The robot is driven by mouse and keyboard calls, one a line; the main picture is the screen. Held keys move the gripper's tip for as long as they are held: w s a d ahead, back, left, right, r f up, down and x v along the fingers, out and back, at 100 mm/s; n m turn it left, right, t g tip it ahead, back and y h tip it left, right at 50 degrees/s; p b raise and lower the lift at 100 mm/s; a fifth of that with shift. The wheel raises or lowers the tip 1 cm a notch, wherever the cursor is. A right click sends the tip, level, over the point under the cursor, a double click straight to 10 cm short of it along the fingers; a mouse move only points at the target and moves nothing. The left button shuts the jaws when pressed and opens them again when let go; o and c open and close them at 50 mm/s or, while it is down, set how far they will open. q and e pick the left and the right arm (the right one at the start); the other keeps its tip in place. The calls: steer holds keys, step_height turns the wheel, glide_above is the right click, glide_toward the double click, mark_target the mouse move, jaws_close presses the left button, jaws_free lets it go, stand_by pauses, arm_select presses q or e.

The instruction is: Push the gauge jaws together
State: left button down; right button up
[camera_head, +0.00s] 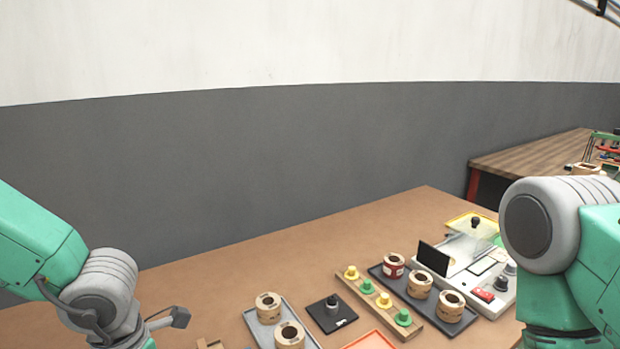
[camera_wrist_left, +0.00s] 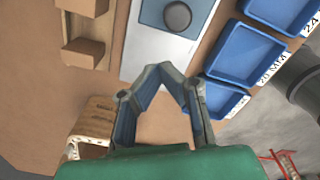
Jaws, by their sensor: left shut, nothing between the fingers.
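My left gripper (camera_wrist_left: 160,70) shows in the left wrist view, its two fingers meeting at the tips with nothing between them. To the left is a brown stepped block piece (camera_wrist_left: 84,52) with two raised ends; I cannot tell whether these are the gauge jaws. The fingertips are apart from it. In the head view my left arm comes in at lower left, and its gripper is below the frame. My right gripper is not in view.
Blue trays (camera_wrist_left: 242,55) with size labels line the right of the wrist view. A light brown box-like piece (camera_wrist_left: 95,122) is at lower left. In the head view, several coils (camera_head: 289,334), a peg strip (camera_head: 375,300) and a white device (camera_head: 490,308) stand on the table (camera_head: 230,265).

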arm_select(q)
steer(key=shift+a+f, duration=0.15)
steer(key=shift+a, duration=0.4)
steer(key=shift+d+f+b, duration=0.3)
steer(key=shift+d, duration=0.5)
steer(key=shift+d+f, duration=0.2)
steer(key=shift+f, duration=0.2)
steer(key=shift+a+f+b, duration=0.4)
steer(key=shift+f, duration=0.05)
steer(key=shift+a+f, duration=0.1)
steer(key=shift+a, duration=0.4)
steer(key=shift+d, duration=0.6)
steer(key=shift+w+d+r, duration=0.2)
steer(key=shift+d, duration=0.15)
steer(key=shift+w+d+f+p, duration=0.15)
steer(key=shift+w+p, duration=0.25)
steer(key=shift+p, duration=0.15)
steer(key=shift+w+d, duration=0.15)
steer(key=shift+d, duration=0.5)
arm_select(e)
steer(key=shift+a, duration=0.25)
arm_select(q)
steer(key=shift+a, duration=0.2)
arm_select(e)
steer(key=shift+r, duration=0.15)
